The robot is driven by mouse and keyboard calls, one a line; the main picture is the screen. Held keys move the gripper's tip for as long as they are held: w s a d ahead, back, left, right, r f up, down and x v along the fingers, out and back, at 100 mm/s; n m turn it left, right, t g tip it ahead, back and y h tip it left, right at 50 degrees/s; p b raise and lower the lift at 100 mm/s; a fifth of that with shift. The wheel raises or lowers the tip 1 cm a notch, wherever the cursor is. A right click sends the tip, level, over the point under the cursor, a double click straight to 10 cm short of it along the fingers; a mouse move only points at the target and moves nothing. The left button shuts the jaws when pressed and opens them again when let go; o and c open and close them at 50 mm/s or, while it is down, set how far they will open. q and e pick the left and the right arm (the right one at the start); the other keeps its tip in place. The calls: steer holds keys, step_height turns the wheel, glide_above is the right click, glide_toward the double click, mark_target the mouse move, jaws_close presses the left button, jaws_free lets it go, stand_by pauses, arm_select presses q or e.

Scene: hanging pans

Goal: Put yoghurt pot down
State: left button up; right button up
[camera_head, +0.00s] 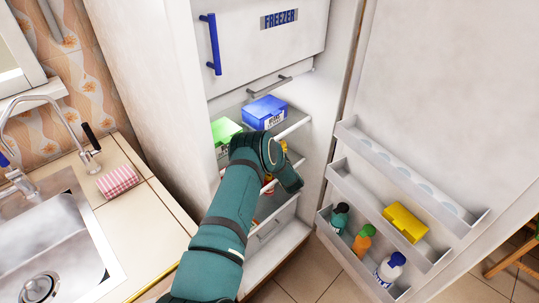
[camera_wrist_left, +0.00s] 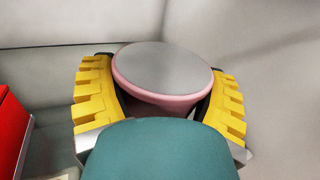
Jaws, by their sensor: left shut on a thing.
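The yoghurt pot (camera_wrist_left: 162,72) is pink with a flat grey lid and shows in the left wrist view. My left gripper (camera_wrist_left: 160,95) has its yellow fingers closed on both sides of the pot. The pot looks upright; its lower part is hidden by my gripper, so I cannot tell whether it touches a shelf. In the head view my left arm reaches into the open fridge (camera_head: 306,190), and its wrist hides most of the gripper and the pot. My right gripper is not in view.
A blue box (camera_head: 264,112) and a green box (camera_head: 224,130) stand on the upper fridge shelf. The open door's racks (camera_head: 345,180) hold bottles and a yellow box (camera_head: 405,222). A red object (camera_wrist_left: 12,130) is at the left wrist view's left edge. A sink (camera_head: 50,245) is left.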

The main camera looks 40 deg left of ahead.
arm_select(q)
steer(key=shift+w+a, duration=0.1)
steer(key=shift+a, duration=0.2)
step_height(320, 180, down, 4)
steer(key=shift+w+a+r+b, duration=0.1)
steer(key=shift+r+b, duration=0.1)
steer(key=shift+b, duration=0.4)
steer(key=shift+r, duration=0.15)
steer(key=o, duration=1.2)
steer(key=shift+f, duration=0.2)
steer(key=shift+c, duration=0.2)
steer(key=shift+r, duration=0.1)
